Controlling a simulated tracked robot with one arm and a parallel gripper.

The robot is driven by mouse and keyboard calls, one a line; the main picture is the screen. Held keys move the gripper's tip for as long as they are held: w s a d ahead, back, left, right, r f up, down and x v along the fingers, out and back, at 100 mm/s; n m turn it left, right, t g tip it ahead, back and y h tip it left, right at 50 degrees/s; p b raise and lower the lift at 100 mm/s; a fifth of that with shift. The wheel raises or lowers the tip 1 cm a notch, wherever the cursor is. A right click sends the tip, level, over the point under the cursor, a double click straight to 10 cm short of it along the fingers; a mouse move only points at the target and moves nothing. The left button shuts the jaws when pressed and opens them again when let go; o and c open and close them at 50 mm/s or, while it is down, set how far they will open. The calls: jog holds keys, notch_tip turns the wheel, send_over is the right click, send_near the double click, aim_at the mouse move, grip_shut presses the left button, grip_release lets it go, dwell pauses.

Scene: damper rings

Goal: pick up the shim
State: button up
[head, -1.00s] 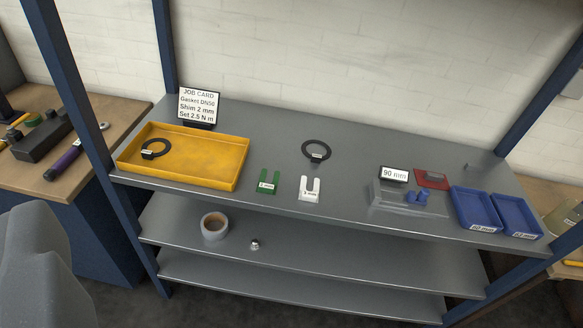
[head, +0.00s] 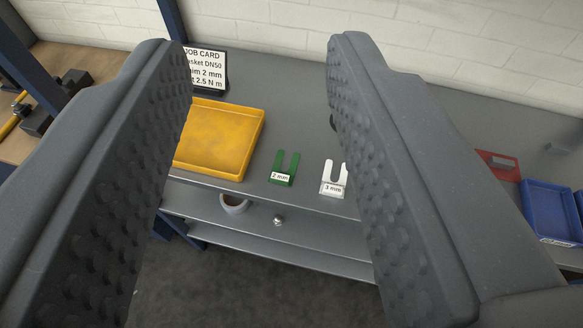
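Two U-shaped shims lie flat near the front edge of the grey shelf top. The green shim (head: 284,169) is labelled 2 mm and the white shim (head: 334,180) is labelled 3 mm. The job card (head: 206,68) at the back left reads "2 mm" in its partly covered shim line. My gripper (head: 262,50) is open and empty, its two dark padded fingers wide apart. Both shims show between the fingers, beyond them. The right finger hides most of the black ring on the shelf and stands close to the white shim in the picture.
A yellow tray (head: 218,140) lies left of the green shim, partly behind the left finger. Blue bins (head: 551,208) and a red piece (head: 497,165) are at the right. A tape roll (head: 234,204) and a small metal part (head: 278,220) sit on the lower shelf.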

jog(key=shift+a, duration=0.2)
jog(key=o, duration=0.5)
jog(key=shift+w+f, duration=0.1)
jog(key=shift+o, duration=0.7)
jog(key=w+a+f+y+b, duration=0.1)
jog(key=w+a+f, duration=0.2)
jog(key=w+f, duration=0.2)
jog(key=w+a+f+g+y, duration=0.1)
jog(key=w+a+f, duration=0.3)
jog(key=f, duration=0.6)
jog(key=shift+w+b, duration=0.4)
jog(key=shift+w, duration=0.15)
jog(key=m+g+h+b, duration=0.2)
jog(key=m+h+b, duration=0.1)
jog(key=h, duration=0.3)
send_near(280, 174)
jog(key=w+f, duration=0.1)
jog(key=w+d+f+b, duration=0.1)
jog(key=w, duration=0.1)
jog(key=shift+w+d+m, duration=0.1)
jog(key=shift+m, duration=0.2)
jog(key=shift+x, duration=0.85)
jog(key=shift+b+x, duration=0.8)
jog(key=shift+x, duration=1.8)
